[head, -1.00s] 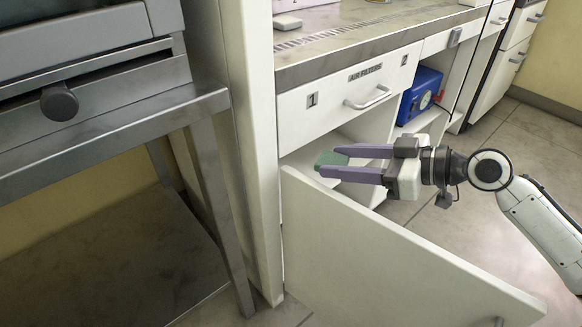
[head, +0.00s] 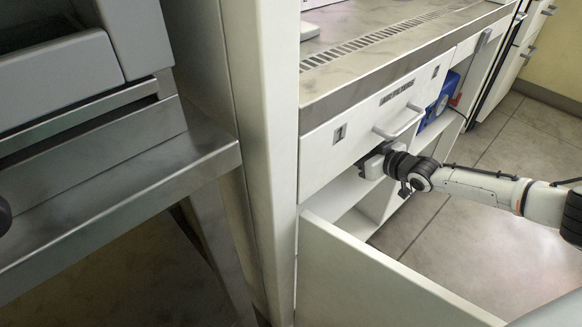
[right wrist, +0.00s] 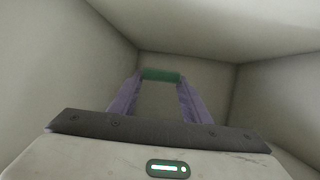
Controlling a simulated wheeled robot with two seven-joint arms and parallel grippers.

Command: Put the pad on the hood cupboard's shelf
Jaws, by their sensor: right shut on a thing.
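The green pad (right wrist: 161,75) shows in the right wrist view, held between the two purple fingertips of my right gripper (right wrist: 160,84). The gripper is shut on it. Pad and fingers are inside the pale hood cupboard, with its walls and ceiling around them; I cannot tell how high the pad is above a surface. In the head view my right gripper's body (head: 372,163) reaches into the open cupboard below the drawer, and its fingers and the pad are hidden. The cupboard's shelf (head: 349,192) shows partly beneath the gripper. My left gripper is not in view.
The open cupboard door (head: 375,285) stands out in front, below my right arm. The drawer (head: 350,140) with its handle (head: 400,123) is just above the gripper. A blue box (head: 437,103) sits in the bay to the right. A metal stand (head: 120,185) is at left.

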